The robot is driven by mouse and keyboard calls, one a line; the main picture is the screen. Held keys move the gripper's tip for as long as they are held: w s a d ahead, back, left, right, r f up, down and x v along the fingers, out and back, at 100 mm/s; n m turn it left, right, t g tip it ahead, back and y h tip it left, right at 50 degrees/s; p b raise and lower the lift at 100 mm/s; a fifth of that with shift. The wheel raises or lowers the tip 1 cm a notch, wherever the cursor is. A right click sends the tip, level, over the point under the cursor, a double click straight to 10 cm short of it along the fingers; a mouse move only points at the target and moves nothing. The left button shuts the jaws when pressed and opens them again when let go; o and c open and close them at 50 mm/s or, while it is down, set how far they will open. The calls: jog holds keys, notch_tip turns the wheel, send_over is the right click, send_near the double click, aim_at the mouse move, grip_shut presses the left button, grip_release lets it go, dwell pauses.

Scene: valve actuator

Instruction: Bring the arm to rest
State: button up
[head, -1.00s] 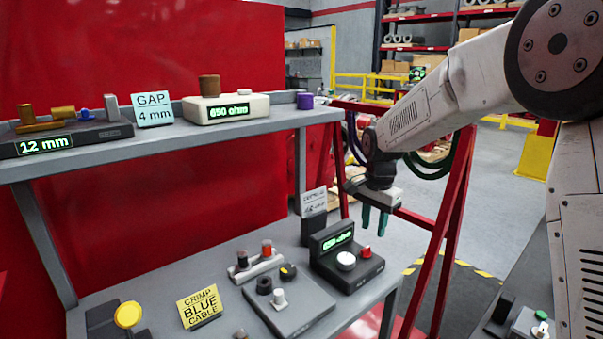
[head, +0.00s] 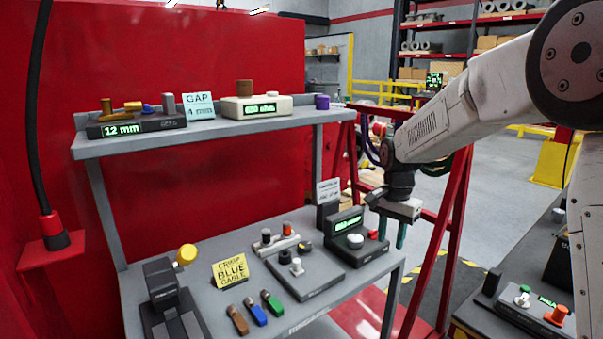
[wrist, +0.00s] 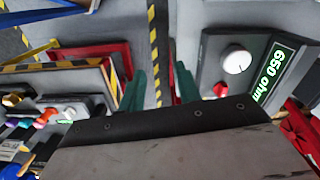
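My arm reaches in from the right in the head view and bends down at the wrist. My gripper (head: 392,230) hangs with its teal fingers pointing down, beside the right end of the lower bench shelf. The fingers stand apart with nothing between them; they also show in the wrist view (wrist: 158,90) with a clear gap and floor behind.
The lower shelf (head: 345,282) holds a "CRIMP BLUE CABLE" sign (head: 230,270), several coloured cable pieces and a crimping device (head: 165,285). The upper shelf (head: 215,135) holds more instruments. A red frame (head: 440,250) stands close behind my gripper. A dark cart (head: 470,328) is at the lower right.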

jog(key=s+d+r+n, duration=0.1)
jog(key=s+r+n, duration=0.2)
jog(key=s, duration=0.9)
jog(key=s+d+r+n+t, duration=0.1)
jog(key=s+d+r+n, duration=0.1)
jog(key=s, duration=1.1)
jog(key=s+d+r+n, duration=0.1)
jog(key=s+r+n, duration=0.2)
jog(key=s, duration=0.9)
jog(key=shift+s+d+r+n+t, duration=0.3)
jog(key=shift+d+n, duration=0.05)
jog(key=shift+n, duration=0.15)
